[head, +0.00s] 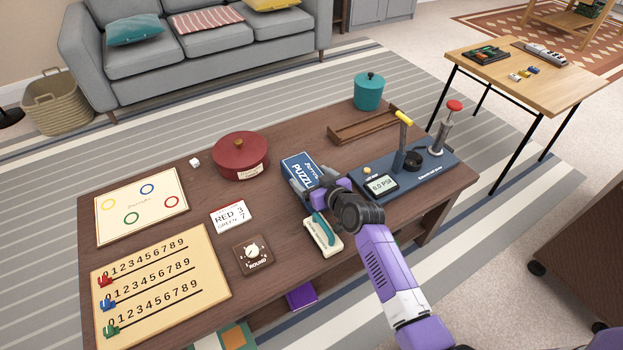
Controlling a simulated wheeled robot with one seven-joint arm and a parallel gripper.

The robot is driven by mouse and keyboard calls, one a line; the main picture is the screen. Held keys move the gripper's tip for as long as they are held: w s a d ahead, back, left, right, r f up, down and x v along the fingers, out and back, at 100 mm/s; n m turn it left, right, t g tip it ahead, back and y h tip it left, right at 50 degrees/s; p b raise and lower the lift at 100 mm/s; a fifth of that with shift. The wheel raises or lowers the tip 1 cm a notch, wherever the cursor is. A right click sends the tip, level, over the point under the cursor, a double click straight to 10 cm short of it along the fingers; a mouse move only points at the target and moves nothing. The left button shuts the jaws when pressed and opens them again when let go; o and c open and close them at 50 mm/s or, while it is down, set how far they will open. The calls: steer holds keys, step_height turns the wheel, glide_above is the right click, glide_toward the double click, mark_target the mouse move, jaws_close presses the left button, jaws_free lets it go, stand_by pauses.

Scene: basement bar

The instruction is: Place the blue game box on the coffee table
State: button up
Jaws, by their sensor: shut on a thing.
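The blue game box (299,167) has white "PUZZLE" lettering and is at the middle of the dark wooden coffee table (285,211). My gripper (309,192) is shut on the near end of the blue game box. The fingers and wrist hide part of that end. I cannot tell whether the underside of the box touches the tabletop or is just above it.
A red round pot (240,156) is left of the box. A blue gauge device (420,172) is to the right. A teal-handled white item (323,236) lies near my wrist. A wooden tray (362,127) and teal canister (369,91) stand behind.

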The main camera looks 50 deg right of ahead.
steer(key=o, duration=1.8)
steer(key=shift+f, duration=0.15)
steer(key=shift+s+r, duration=0.2)
steer(key=shift+r, duration=0.05)
steer(key=p+v, duration=0.3)
steer(key=v, duration=0.8)
steer(key=shift+s+a+r, duration=0.1)
steer(key=shift+s, duration=0.2)
steer(key=shift+n, duration=0.4)
steer(key=s+a, duration=0.1)
steer(key=s, duration=0.1)
steer(key=s+a, duration=0.4)
steer(key=shift+s+f, duration=0.3)
steer(key=s+a+r+y, duration=0.1)
steer(key=s+a+r, duration=0.4)
steer(key=s, duration=0.2)
steer(key=s+a+r+n+t+y, duration=0.1)
steer(key=s+a+r, duration=0.4)
steer(key=s+a, duration=0.1)
steer(key=s+a+r+n+y, duration=0.1)
steer(key=s+a+r, duration=0.4)
steer(key=s, duration=0.3)
steer(key=shift+s+a+r+t+y, duration=0.15)
steer(key=shift+a+r+t+y, duration=0.05)
steer(key=shift+t+y, duration=0.2)
